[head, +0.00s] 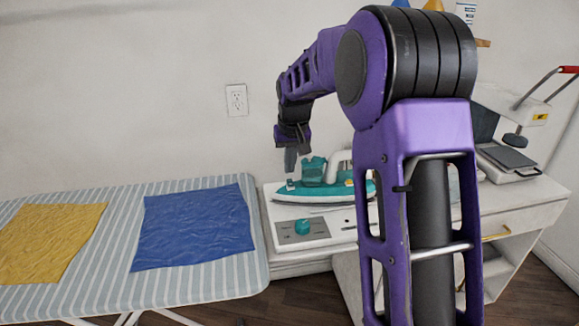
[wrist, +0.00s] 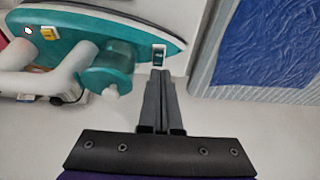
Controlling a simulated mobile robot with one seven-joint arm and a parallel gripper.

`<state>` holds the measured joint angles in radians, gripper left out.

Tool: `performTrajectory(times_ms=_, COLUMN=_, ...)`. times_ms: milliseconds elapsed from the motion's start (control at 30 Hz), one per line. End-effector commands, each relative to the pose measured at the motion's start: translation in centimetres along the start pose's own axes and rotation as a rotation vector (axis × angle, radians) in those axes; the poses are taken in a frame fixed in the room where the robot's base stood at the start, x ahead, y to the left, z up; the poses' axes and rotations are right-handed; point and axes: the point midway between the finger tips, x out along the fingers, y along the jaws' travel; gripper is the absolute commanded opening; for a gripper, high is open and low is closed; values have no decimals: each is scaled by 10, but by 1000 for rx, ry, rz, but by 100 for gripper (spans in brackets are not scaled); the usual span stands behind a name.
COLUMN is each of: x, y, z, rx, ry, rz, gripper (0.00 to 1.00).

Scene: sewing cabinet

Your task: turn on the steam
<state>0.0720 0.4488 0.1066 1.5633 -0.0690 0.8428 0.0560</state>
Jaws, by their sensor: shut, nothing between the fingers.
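A teal and white steam iron (head: 322,190) sits on the white base of its station at the back of the cabinet. It also shows in the wrist view (wrist: 140,35). A small dark switch with a pale frame (wrist: 159,56) is near the iron's pointed end. A teal knob (head: 302,227) stands on a grey panel in front of the iron. My gripper (head: 290,160) is shut and empty, pointing down above the iron's left end. In the wrist view its fingertips (wrist: 160,74) appear close to the switch; I cannot tell whether they touch it.
A striped ironing board (head: 112,217) with a yellow cloth (head: 50,240) and a blue cloth (head: 193,226) is at left. A heat press (head: 510,150) stands at right on the white cabinet (head: 515,205). My arm hides part of the cabinet.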

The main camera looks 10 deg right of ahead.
Motion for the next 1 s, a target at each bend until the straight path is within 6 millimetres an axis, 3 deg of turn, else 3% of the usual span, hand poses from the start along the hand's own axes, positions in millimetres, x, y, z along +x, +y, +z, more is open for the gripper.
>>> performTrajectory(times_ms=33, x=-17, y=0, z=-3, rx=0, ry=3, rz=0, gripper=0)
performTrajectory(times_ms=200, x=-56, y=0, z=1, rx=1, ry=3, rz=0, gripper=0)
performTrajectory(times_ms=400, x=-90, y=0, z=3, rx=1, ry=1, rz=-1, gripper=0)
performTrajectory(times_ms=600, x=-104, y=0, z=5, rx=0, ry=0, rz=0, gripper=0)
performTrajectory(times_ms=1000, x=-104, y=-1, z=5, rx=0, ry=-2, rz=-1, gripper=0)
